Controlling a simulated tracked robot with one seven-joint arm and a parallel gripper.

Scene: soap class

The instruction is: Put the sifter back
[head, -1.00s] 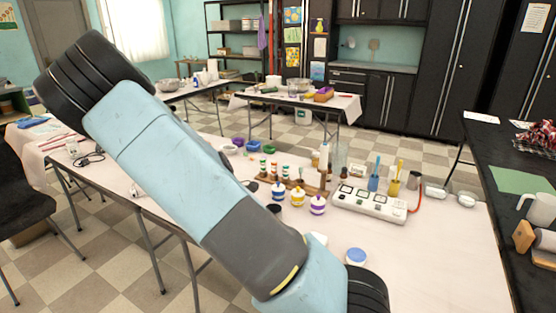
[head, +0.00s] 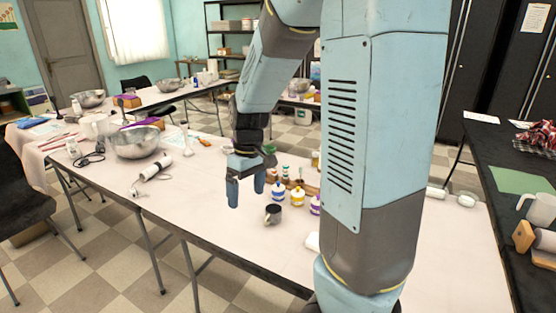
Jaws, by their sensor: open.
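My gripper (head: 246,197) hangs with its fingers down and apart, over the middle of the long pale table (head: 225,236). Nothing shows between the fingers. A small grey metal cup (head: 273,215) stands on the table just right of and below my gripper in the picture. It may be the sifter, but it is too small to be sure. My gripper does not appear to touch it. My own arm hides much of the right part of the table.
Jars with blue, yellow and purple bands (head: 297,201) stand close right of the cup. A steel bowl (head: 137,142) and a white cylindrical device (head: 154,168) are to the left. The table's front middle is clear. A black counter (head: 488,160) is at right.

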